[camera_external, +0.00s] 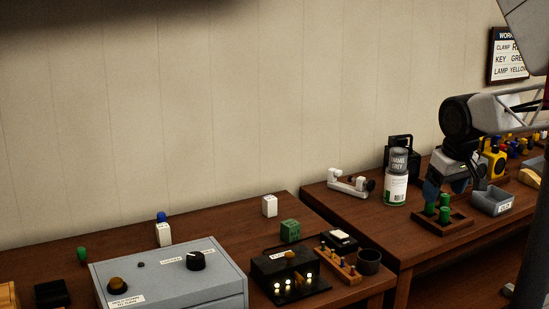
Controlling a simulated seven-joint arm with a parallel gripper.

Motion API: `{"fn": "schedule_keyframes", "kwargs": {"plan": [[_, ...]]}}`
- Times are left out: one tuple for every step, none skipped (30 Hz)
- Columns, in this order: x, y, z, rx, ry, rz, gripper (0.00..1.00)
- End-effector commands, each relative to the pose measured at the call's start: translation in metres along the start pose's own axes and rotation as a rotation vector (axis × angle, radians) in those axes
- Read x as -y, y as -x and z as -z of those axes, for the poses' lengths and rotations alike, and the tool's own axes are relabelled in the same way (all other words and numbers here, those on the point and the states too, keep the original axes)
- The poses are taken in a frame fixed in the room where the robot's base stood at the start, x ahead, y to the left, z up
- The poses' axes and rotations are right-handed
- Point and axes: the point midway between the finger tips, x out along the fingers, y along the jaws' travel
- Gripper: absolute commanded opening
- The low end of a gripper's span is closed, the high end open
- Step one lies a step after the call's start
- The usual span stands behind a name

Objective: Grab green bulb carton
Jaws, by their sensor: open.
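A small green box (290,231), which looks like the green bulb carton, stands on the near bench behind a black lamp box. My gripper (453,188) is far to its right, over the other bench. It points down above a brown wooden tray (458,229) holding green cylinders (444,214). The jaws are open, and I see nothing held between them. Whether the fingers touch the cylinders cannot be told from this view.
A white carton (269,205) stands behind the green box. The black lamp box (289,276), a peg rack (338,264) and a dark cup (369,261) stand in front. A gap separates the benches. A paint can (396,187) and grey bin (491,201) flank my gripper.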

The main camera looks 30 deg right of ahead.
Motion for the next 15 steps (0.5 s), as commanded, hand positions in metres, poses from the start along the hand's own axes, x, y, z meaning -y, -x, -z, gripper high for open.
{"fn": "schedule_keyframes", "kwargs": {"plan": [[0.0,0.0,0.0,0.0,0.0,0.0,0.73],[0.0,0.0,0.0,0.0,0.0,0.0,0.72],[0.0,0.0,0.0,0.0,0.0,0.0,0.72],[0.0,0.0,0.0,0.0,0.0,0.0,0.72],[0.0,0.0,0.0,0.0,0.0,0.0,0.72],[0.0,0.0,0.0,0.0,0.0,0.0,0.72],[0.0,0.0,0.0,0.0,0.0,0.0,0.72],[0.0,0.0,0.0,0.0,0.0,0.0,0.72],[0.0001,0.0,0.0002,0.0,-0.001,0.0,0.72],[0.0001,-0.0001,0.0005,-0.001,-0.003,0.0,0.72],[0.0003,-0.0002,0.001,-0.002,-0.006,0.0,0.72],[0.0006,-0.0006,0.002,-0.005,-0.013,0.001,0.72],[0.0009,-0.001,0.0031,-0.007,-0.021,0.002,0.72],[0.0013,-0.0016,0.0045,-0.01,-0.03,0.003,0.72],[0.002,-0.0026,0.0069,-0.015,-0.047,0.004,0.72]]}}
